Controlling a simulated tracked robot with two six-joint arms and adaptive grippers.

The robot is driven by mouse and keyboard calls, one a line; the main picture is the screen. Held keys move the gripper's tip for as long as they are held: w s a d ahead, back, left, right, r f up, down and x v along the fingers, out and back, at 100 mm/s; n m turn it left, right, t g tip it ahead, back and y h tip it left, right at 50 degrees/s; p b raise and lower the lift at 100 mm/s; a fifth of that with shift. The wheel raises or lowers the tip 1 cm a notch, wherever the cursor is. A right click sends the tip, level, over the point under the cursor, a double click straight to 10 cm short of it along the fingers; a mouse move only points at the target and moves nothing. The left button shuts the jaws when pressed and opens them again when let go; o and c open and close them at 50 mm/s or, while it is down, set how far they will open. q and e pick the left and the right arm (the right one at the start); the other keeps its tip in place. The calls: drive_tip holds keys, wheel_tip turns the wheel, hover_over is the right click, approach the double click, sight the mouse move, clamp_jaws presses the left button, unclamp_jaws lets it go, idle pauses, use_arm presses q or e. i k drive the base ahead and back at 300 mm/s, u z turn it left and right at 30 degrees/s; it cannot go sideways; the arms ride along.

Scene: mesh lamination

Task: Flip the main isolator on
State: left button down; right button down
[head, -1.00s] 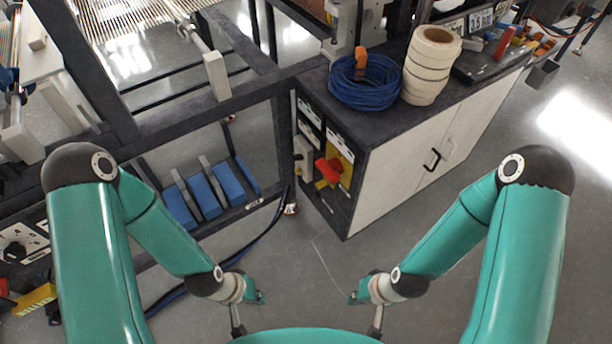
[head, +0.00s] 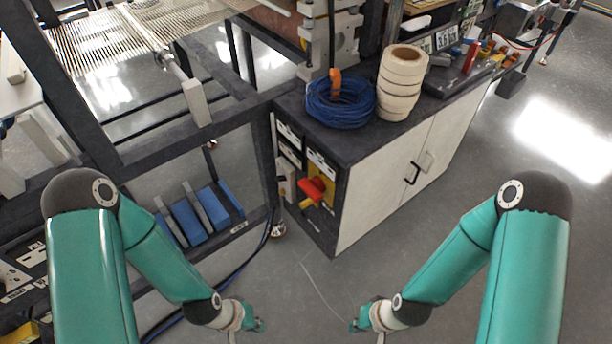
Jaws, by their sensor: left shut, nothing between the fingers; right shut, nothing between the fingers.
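The main isolator appears as a red rotary handle (head: 312,189) on a yellow plate (head: 323,181), on the narrow end panel of the cabinet. Its exact switch position is hard to tell at this size. My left gripper (head: 258,326) is low in the view, left of centre, over the floor. My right gripper (head: 356,326) is low, right of centre. Both grippers are shut and empty, well apart from the handle, and their fingers are small and partly cut off by the lower edge.
The cabinet (head: 385,195) has white doors with a black handle. A blue cable coil (head: 340,103) and a stack of tape rolls (head: 401,82) stand on top. Blue blocks (head: 187,222) sit inside the dark frame at left. The floor before the cabinet is clear, except for cables.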

sight(315, 187)
drive_tip(key=i, duration=0.9)
drive_tip(key=u, duration=0.05)
